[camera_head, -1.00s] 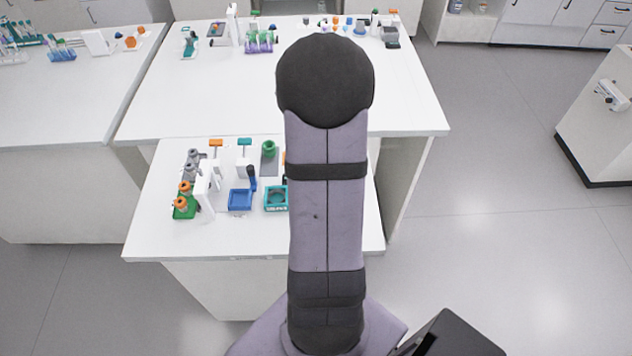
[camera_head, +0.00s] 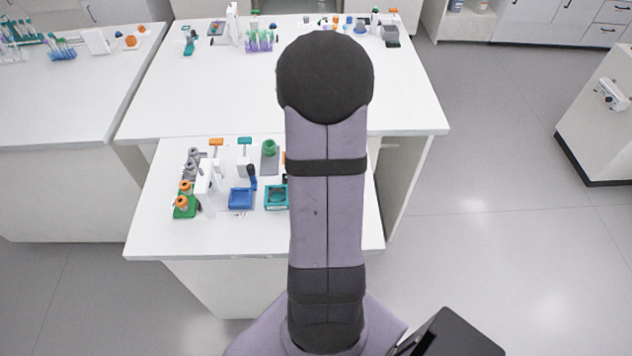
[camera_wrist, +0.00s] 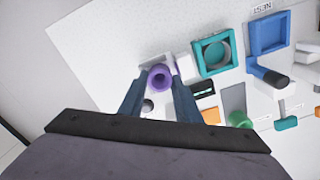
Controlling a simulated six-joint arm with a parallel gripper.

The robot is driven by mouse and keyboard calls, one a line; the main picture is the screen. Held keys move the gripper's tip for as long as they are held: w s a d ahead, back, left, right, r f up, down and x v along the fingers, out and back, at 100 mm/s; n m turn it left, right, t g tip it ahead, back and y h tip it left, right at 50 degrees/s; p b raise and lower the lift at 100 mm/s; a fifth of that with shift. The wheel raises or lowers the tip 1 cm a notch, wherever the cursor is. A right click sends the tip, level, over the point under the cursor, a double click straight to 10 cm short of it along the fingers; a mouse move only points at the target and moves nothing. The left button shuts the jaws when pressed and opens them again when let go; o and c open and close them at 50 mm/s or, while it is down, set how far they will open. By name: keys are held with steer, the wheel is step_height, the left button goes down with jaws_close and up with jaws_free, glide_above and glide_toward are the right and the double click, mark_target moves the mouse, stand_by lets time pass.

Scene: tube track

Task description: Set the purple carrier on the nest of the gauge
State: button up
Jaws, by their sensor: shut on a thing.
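In the wrist view, the purple carrier (camera_wrist: 160,77), a round ring-like piece with a hollow middle, sits between the fingertips of my gripper (camera_wrist: 159,83). The gripper is shut on it. A blue square frame (camera_wrist: 250,38) with the word NEST printed beside it lies to the upper right, apart from the carrier. It also shows in the head view (camera_head: 240,198). Which object is the gauge is not clear. My arm hides the gripper and carrier in the head view.
A teal square tray (camera_wrist: 203,66) with a round recess lies between the carrier and the blue frame. A dark-topped blue handle (camera_wrist: 270,77) and a green ring (camera_wrist: 238,119) stand nearby. A green rack with orange-capped pieces (camera_head: 184,206) is at the left. The tabletop's front strip is clear.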

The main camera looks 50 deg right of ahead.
steer(key=o, duration=0.8)
steer(key=shift+c, duration=0.2)
steer(key=shift+o, duration=0.9)
steer(key=shift+s+d, duration=0.1)
steer(key=shift+w, duration=0.2)
steer(key=shift+w+d+r, duration=0.1)
steer(key=shift+d+r, duration=0.05)
steer(key=shift+r, duration=0.25)
step_height(320, 180, up, 6)
steer(key=b, duration=0.1)
steer(key=shift+s+r, duration=0.25)
steer(key=shift+s, duration=0.15)
